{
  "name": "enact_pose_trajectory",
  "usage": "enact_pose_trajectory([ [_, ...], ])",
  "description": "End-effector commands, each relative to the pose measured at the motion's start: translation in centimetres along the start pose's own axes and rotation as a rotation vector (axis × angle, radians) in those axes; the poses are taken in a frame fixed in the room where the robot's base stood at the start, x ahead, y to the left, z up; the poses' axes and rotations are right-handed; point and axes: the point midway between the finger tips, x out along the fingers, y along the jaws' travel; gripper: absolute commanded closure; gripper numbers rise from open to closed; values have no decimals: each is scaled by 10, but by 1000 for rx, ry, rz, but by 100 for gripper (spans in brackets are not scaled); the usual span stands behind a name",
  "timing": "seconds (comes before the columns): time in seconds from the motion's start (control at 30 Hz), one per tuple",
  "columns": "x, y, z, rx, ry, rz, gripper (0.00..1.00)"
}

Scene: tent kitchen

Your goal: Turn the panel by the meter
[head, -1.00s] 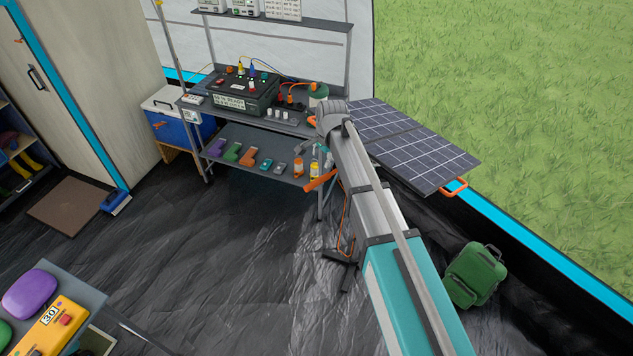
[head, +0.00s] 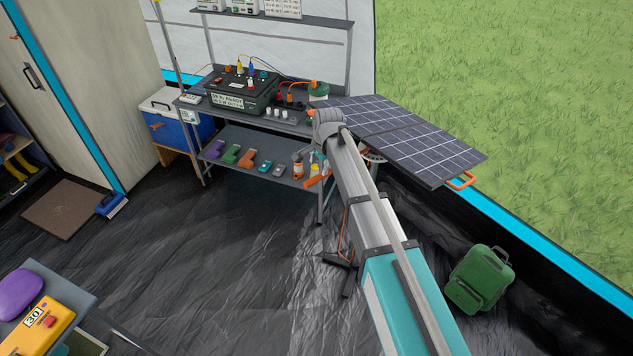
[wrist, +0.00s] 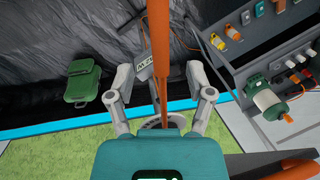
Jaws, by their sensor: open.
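The dark two-section solar panel (head: 405,132) stands tilted at the right end of the bench, with an orange handle (head: 462,180) at its near right corner. My arm crosses in front of its left part and hides my gripper in the head view. In the wrist view my gripper (wrist: 163,72) is open, with one grey finger on each side of an orange bar (wrist: 155,30). I cannot tell whether the fingers touch the bar. A black case with a lit display (head: 228,103) sits on the bench; its text is too small to read surely.
The metal bench (head: 270,121) has several coloured items on its lower shelf. A green backpack (head: 480,278) lies on the floor at right. A small table (head: 75,295) with a yellow timer is at front left.

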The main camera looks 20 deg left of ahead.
Motion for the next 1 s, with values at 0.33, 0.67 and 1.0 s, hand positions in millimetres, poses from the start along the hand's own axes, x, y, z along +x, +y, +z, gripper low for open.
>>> enact_pose_trajectory([
  [0.33, 31, 0, 0, 0, 0, 0, 32],
  [0.67, 55, 0, 0, 0, 0, 0, 32],
  [1.0, 65, 0, 0, 0, 0, 0, 32],
])
